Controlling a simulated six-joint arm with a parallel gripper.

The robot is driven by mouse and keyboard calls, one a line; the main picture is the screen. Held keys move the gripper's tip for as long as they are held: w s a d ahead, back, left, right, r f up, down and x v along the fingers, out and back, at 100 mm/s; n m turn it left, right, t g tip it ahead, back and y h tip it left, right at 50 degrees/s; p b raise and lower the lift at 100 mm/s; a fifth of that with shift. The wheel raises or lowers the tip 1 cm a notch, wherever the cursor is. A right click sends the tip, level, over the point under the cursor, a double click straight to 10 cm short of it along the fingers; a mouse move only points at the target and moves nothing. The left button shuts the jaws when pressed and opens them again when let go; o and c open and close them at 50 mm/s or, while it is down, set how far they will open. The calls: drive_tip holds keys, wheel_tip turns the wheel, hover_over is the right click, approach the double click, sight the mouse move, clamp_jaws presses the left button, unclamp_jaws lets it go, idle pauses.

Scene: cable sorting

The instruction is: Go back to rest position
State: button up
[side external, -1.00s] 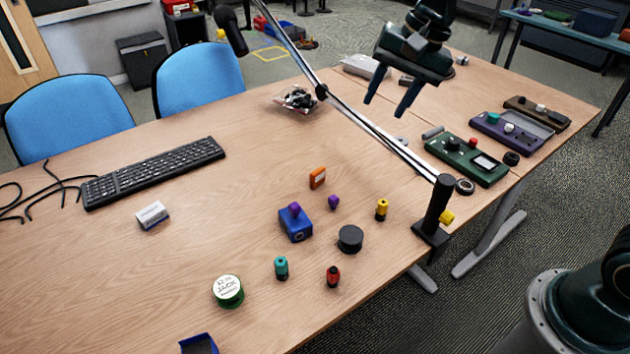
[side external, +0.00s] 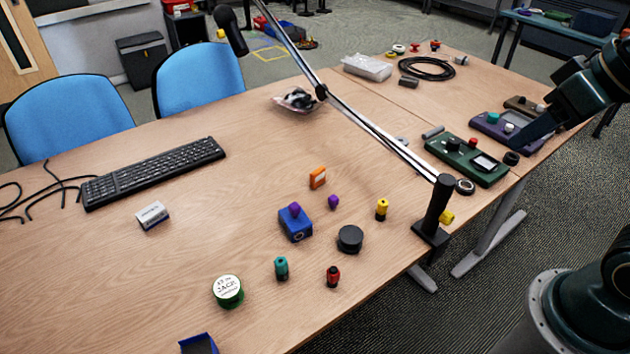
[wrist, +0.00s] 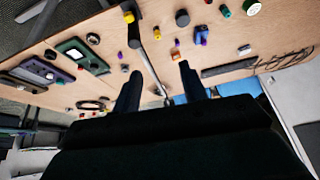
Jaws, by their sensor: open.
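My gripper (side external: 530,137) is at the right side of the side external view, in front of the purple and dark brown devices. In the wrist view its two fingers (wrist: 160,88) stand apart with nothing between them. A coiled black cable (side external: 427,68) lies on the far part of the table. A blue box (side external: 296,226) with a purple piece on top stands mid-table. Near it are a purple piece (side external: 333,202), a yellow connector (side external: 381,209), a teal connector (side external: 281,268) and a red connector (side external: 332,276). My gripper partly hides the purple device (side external: 490,121).
A keyboard (side external: 153,172) and blue chairs (side external: 198,75) are at left. Bare tabletop lies around the small pieces.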

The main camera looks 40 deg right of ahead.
drive_tip(key=shift+s+d+f+n, duration=0.15)
drive_tip(key=shift+s+f+n, duration=0.05)
drive_tip(key=shift+s, duration=0.3)
drive_tip(key=shift+s+d+f+n, duration=0.15)
drive_tip(key=shift+s+f+n, duration=0.05)
drive_tip(key=shift+s, duration=0.25)
